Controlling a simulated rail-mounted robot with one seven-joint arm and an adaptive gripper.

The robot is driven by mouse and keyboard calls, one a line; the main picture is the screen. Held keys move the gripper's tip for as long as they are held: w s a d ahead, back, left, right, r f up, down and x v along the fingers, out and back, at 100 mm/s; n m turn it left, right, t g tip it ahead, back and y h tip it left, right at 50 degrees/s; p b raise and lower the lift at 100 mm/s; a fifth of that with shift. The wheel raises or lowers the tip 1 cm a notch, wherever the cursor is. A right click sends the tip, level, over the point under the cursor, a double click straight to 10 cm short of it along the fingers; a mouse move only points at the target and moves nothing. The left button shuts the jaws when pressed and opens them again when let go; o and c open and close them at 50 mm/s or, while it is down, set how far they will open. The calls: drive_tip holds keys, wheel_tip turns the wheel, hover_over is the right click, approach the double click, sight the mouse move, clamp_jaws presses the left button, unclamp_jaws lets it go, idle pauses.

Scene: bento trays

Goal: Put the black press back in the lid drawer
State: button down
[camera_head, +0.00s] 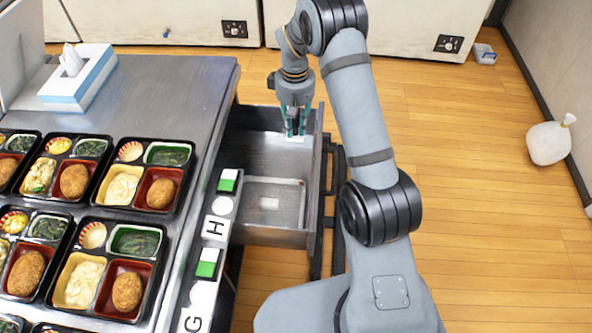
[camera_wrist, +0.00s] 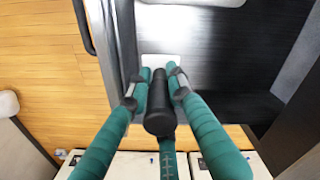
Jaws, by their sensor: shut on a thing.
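The lid drawer (camera_head: 265,155) stands open at the right side of the steel counter. My gripper (camera_head: 296,131) points down over its far compartment, close to the drawer's right wall. In the wrist view, my gripper (camera_wrist: 160,84) has its teal fingers shut on the black press (camera_wrist: 160,115), a dark cylinder with a rounded end. The press is hard to make out in the head view. The wrist view also shows the drawer's dark inside (camera_wrist: 215,60). Whether the press touches the drawer floor cannot be told.
Several filled bento trays (camera_head: 112,203) cover the counter's left part. A tissue box (camera_head: 80,80) stands at the back left. A white bag (camera_head: 549,143) lies on the floor.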

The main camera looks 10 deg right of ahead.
drive_tip(key=f, duration=0.7)
drive_tip(key=shift+w+d+f, duration=0.2)
drive_tip(key=shift+w+f, duration=0.05)
drive_tip(key=shift+f, duration=0.15)
drive_tip(key=shift+f+b, duration=0.3)
drive_tip(key=shift+f, duration=1.9)
drive_tip(key=shift+f, duration=0.15)
drive_tip(key=c, duration=1.6)
unclamp_jaws()
wheel_tip(320, 180, up, 12)
drive_tip(key=shift+r, duration=0.2)
drive_tip(key=shift+p, duration=0.3)
